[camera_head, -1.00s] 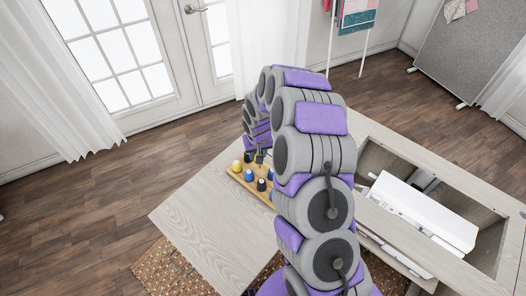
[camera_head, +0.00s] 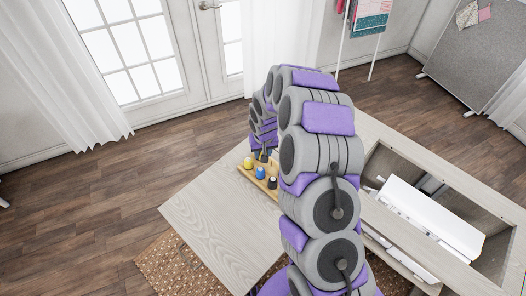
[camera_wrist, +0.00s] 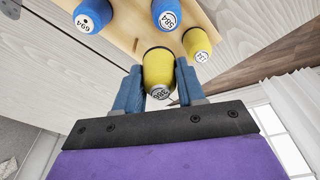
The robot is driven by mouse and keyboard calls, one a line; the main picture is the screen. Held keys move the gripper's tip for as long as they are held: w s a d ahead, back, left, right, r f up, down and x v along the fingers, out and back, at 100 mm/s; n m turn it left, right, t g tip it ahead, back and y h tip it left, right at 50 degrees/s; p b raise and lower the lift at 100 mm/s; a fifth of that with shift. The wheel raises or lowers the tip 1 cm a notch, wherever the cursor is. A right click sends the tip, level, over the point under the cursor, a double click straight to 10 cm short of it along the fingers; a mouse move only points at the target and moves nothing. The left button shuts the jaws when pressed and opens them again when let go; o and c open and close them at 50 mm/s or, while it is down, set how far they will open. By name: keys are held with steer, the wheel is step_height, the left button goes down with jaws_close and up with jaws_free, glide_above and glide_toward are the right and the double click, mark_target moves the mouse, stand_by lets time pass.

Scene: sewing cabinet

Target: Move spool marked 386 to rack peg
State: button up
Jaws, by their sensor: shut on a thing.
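The yellow spool marked 386 (camera_wrist: 158,74) is between the blue fingers of my gripper (camera_wrist: 158,92) in the wrist view, its numbered end facing the camera. The fingers are shut on its sides. The wooden rack (camera_wrist: 128,22) is just beyond it, and I cannot tell whether the spool touches the rack. The rack also shows in the head view (camera_head: 243,171), where my gripper (camera_head: 263,157) is at its far part, mostly hidden by my arm. The held spool is not clear there.
The wrist view shows a blue spool marked 694 (camera_wrist: 92,15), a blue one marked 384 (camera_wrist: 167,14) and another yellow one (camera_wrist: 197,44) beside the held spool. The tabletop (camera_head: 215,205) is clear left of the rack. A white sewing machine (camera_head: 432,218) lies in the cabinet opening.

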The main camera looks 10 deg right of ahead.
steer(key=shift+d+p, duration=0.4)
steer(key=shift+d, duration=1.6)
steer(key=shift+a, duration=0.3)
steer(key=shift+d, duration=0.1)
steer(key=shift+d+f, duration=0.1)
steer(key=shift+d, duration=0.2)
steer(key=shift+f, duration=0.2)
steer(key=shift+a+f, duration=0.25)
steer(key=shift+f, duration=0.1)
steer(key=shift+d+f, duration=0.1)
steer(key=shift+f, duration=0.15)
